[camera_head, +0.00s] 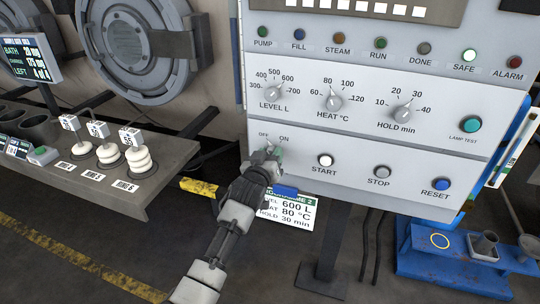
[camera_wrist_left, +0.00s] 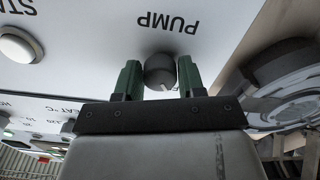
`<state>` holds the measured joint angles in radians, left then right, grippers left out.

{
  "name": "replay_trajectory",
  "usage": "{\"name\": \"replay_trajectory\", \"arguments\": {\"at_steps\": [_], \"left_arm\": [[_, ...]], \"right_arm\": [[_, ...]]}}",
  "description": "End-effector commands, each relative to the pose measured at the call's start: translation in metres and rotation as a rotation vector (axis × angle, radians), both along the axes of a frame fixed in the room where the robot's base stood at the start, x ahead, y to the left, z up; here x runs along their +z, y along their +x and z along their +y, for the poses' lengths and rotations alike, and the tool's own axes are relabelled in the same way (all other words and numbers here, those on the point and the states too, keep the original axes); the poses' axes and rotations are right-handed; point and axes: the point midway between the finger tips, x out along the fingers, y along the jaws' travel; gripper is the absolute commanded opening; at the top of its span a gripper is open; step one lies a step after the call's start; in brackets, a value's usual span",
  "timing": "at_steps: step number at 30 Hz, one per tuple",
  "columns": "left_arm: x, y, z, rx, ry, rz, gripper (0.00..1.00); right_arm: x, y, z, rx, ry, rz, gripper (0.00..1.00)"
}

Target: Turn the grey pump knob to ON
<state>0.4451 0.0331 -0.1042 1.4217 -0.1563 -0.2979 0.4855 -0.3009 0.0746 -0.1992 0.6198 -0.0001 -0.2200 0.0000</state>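The grey pump knob (camera_wrist_left: 160,72) sits below the printed word PUMP, which reads upside down in the left wrist view. It is between the two green fingers of my left gripper (camera_wrist_left: 159,80), one on each side and very close. I cannot tell if both fingers press on it. A light mark on the knob points down and slightly right in that view. In the head view my left gripper (camera_head: 271,155) is at the panel's lower left, below the OFF and ON labels, and covers most of the knob. My right gripper is not in view.
The control panel (camera_head: 350,140) has START (camera_head: 326,160), STOP (camera_head: 382,172) and RESET (camera_head: 442,184) buttons right of the gripper, with dials (camera_head: 333,102) above. A sign (camera_head: 290,212) hangs just below. A shelf (camera_head: 140,195) with white spools stands left. The SAFE lamp (camera_head: 468,57) is bright.

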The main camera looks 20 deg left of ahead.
Motion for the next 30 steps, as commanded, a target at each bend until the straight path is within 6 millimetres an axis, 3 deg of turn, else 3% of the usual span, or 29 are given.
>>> {"name": "replay_trajectory", "arguments": {"at_steps": [1,5,17,30], "left_arm": [[0.000,0.000,0.000,0.000,0.000,0.000,0.32],[0.000,0.000,0.000,0.000,0.000,0.000,0.12],[0.001,0.000,0.000,0.000,0.078,-0.002,0.12],[0.001,0.000,0.000,0.000,0.444,-0.013,0.12]], "right_arm": [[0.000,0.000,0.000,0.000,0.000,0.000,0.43],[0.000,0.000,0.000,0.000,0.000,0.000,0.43],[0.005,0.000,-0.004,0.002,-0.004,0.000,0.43],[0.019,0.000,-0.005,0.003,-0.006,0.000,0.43]]}}
